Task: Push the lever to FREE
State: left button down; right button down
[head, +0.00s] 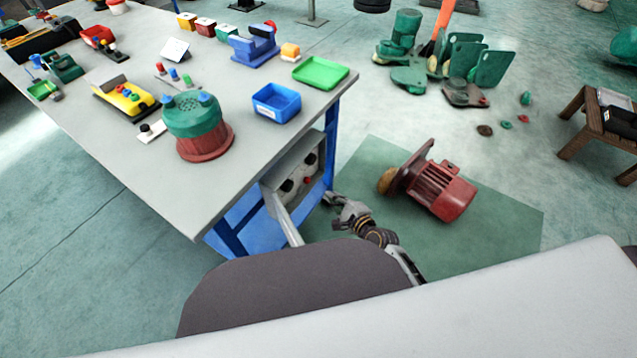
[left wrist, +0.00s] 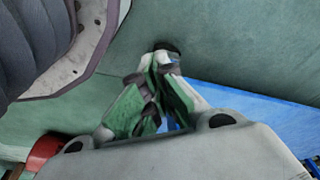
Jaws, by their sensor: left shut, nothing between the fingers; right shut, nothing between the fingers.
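A grey box with dark knobs and a red button (head: 293,171) is fixed to the side of the workbench. A pale bar (head: 285,221) slants down from its lower left; I cannot tell whether it is the lever, and no FREE marking is readable. My left gripper (left wrist: 163,58) is shut and empty in the left wrist view, above a green floor and a blue surface.
The workbench (head: 150,170) carries a green and red housing (head: 196,125), a blue tray (head: 276,103) and a green tray (head: 320,72). A red motor (head: 440,190) lies on a green floor mat (head: 500,225). A wooden stool (head: 590,125) stands at the right.

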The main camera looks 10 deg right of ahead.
jog(key=shift+w, duration=0.1)
